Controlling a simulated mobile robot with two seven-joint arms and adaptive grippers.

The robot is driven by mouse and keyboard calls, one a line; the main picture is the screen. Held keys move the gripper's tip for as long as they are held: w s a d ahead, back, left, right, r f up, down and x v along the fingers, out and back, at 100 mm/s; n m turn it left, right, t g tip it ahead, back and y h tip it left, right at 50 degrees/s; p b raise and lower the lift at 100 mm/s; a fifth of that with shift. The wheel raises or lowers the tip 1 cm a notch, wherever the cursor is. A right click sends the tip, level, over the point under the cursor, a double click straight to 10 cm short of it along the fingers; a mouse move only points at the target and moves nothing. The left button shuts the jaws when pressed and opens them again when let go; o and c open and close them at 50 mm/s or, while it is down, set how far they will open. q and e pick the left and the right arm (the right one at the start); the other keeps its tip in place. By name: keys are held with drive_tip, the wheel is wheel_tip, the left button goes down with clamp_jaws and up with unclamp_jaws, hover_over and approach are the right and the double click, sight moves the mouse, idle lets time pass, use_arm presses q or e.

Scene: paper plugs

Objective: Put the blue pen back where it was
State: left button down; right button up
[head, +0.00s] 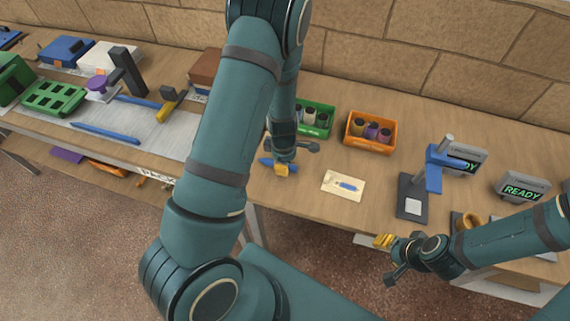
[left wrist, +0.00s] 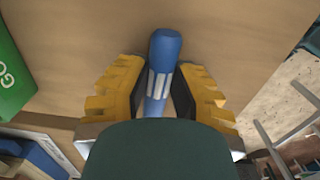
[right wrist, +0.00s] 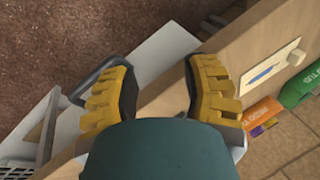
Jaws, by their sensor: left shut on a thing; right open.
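The blue pen (head: 265,161) is at my left gripper (head: 281,169), over the bench near its front edge. In the left wrist view the thick blue pen (left wrist: 165,48), with pale stripes, runs between the two yellow fingers of my left gripper (left wrist: 160,88), which is shut on it. Whether the pen touches the bench top I cannot tell. A cream card with a blue pen-shaped picture (head: 344,186) lies to the right; it also shows in the right wrist view (right wrist: 282,62). My right gripper (head: 384,241) is open and empty, in front of the bench edge.
A green bin (head: 322,130) and an orange bin (head: 368,145), both holding cylinders, stand behind. A blue-and-grey stand (head: 412,190) and READY displays (head: 522,188) are at right. Tools and boxes crowd the left bench. Bench around the card is clear.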

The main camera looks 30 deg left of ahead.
use_arm(q)
drive_tip(key=shift+r, duration=0.1)
drive_tip(key=c, duration=0.9)
unclamp_jaws()
